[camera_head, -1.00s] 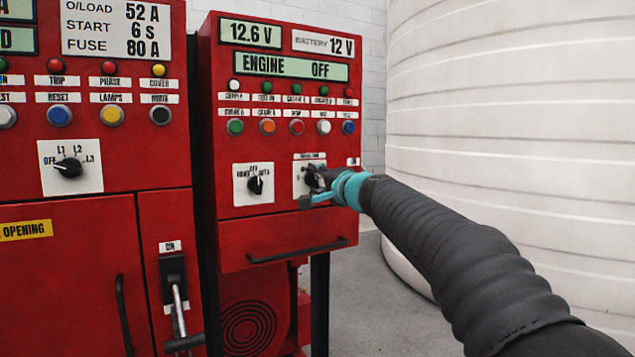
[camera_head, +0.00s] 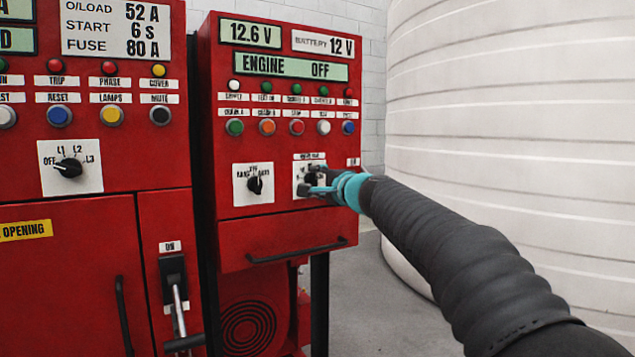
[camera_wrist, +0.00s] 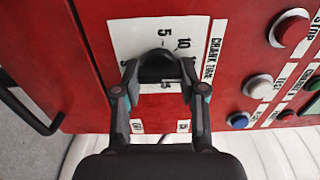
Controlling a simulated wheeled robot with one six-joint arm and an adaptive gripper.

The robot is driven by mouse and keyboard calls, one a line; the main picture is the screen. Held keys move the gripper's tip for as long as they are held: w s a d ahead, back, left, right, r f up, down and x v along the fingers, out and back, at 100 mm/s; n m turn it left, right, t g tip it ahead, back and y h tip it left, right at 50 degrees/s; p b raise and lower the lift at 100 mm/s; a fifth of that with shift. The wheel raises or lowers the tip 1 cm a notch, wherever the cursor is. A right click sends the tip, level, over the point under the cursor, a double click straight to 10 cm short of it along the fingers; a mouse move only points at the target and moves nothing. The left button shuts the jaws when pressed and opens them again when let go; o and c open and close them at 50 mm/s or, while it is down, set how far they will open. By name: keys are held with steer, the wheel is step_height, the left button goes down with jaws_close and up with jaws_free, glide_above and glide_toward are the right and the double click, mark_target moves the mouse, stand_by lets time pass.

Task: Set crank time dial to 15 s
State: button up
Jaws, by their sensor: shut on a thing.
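The crank time dial is a black knob (camera_wrist: 157,66) on a white plate (camera_wrist: 128,36), seen turned sideways in the wrist view. The plate shows 5 and 10 beside the knob; another mark under it is partly covered. I cannot tell where the pointer sits. My gripper (camera_wrist: 159,72) has a finger on each side of the knob and is shut on it. In the head view, my gripper (camera_head: 316,182) with its teal parts reaches the dial plate (camera_head: 301,169) at the right of the red panel and hides much of the knob.
A selector knob (camera_head: 255,185) sits just left of the dial. Several coloured buttons (camera_head: 296,127) run above it. A black handle bar (camera_head: 297,250) runs below. A white ribbed tank (camera_head: 500,130) stands to the right, with open floor between.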

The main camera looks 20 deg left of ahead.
steer(key=o, duration=1.2)
steer(key=shift+c, duration=0.2)
steer(key=shift+d, duration=0.1)
steer(key=v, duration=1.2)
